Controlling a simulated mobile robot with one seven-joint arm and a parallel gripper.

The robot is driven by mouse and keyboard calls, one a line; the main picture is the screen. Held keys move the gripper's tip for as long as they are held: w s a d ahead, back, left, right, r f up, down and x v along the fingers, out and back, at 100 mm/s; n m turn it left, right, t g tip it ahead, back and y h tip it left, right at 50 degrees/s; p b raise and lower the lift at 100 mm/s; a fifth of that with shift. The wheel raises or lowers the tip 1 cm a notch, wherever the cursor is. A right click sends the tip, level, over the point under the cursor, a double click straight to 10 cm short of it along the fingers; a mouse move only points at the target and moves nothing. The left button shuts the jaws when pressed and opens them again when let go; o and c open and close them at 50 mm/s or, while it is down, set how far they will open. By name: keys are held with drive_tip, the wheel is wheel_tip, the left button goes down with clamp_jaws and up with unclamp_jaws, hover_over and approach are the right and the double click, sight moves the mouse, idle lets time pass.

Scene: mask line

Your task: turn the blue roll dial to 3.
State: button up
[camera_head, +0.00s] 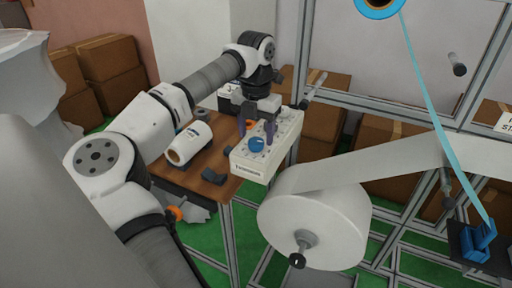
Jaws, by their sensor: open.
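The blue roll dial (256,145) sits on top of a white control box (262,170), near its front left end. The marks around the dial are too small to read, so I cannot tell its setting. My gripper (256,132) points down over the box, just behind the dial in the picture. Its two dark fingers are spread apart with nothing visible between them. I cannot tell whether a finger touches the dial or the box.
A large white roll (316,222) on a spindle is close at the right. Metal frame bars and a blue strip (440,125) stand further right. Cardboard boxes (108,58) lie behind.

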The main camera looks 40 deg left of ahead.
drive_tip(key=shift+f+b, duration=0.3)
drive_tip(key=shift+f, duration=0.65)
drive_tip(key=c, duration=1)
